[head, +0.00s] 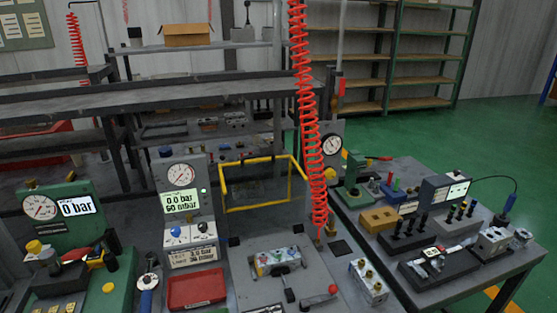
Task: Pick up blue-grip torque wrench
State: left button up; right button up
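Neither of my grippers shows in the head view.
A red coiled hose (308,120) hangs over the middle. A red tray (197,290) and a valve block (278,261) are on the near bench. A yellow frame (262,207) stands behind. Black stands with fittings (406,240) crowd the right bench. Green floor (460,135) is clear behind it.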

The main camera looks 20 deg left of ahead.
aim_at(146, 291)
jog(key=u, duration=1.5)
